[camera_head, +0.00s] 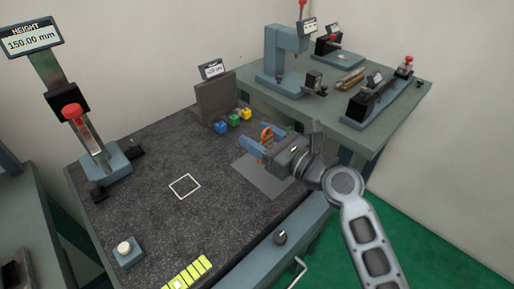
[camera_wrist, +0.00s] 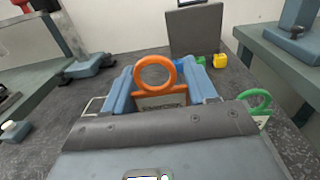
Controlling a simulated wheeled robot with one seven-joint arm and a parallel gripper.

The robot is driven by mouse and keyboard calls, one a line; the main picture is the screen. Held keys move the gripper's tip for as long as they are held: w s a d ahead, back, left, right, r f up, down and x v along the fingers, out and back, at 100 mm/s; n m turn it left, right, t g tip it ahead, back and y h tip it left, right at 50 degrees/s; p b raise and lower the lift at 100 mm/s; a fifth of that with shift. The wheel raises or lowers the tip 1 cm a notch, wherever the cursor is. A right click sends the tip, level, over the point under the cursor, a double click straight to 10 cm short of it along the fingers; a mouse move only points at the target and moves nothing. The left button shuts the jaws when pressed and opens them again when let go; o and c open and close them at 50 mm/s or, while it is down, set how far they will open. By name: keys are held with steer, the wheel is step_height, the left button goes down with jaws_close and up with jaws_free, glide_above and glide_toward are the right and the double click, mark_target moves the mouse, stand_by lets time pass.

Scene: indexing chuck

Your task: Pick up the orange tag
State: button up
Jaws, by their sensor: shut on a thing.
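The orange tag (camera_wrist: 155,72) has a ring top above a plate with dark lettering, and it stands upright between the two blue fingers of my gripper (camera_wrist: 160,92) in the wrist view. In the head view the orange ring (camera_head: 266,133) shows between the fingers of my gripper (camera_head: 264,142), over the grey mat on the dark granite table. The gripper is shut on the tag. The tag's lower part is hidden, and I cannot tell whether it touches the surface.
A green ring tag (camera_wrist: 255,101) stands just right of my gripper. Blue (camera_head: 221,127), green (camera_head: 233,119) and yellow (camera_head: 246,113) blocks sit by a grey upright plate (camera_head: 216,100). A height gauge (camera_head: 92,150) stands at left. The granite around the white square (camera_head: 185,186) is clear.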

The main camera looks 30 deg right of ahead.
steer(key=d+r, duration=0.6)
steer(key=d, duration=0.5)
steer(key=shift+w, duration=0.25)
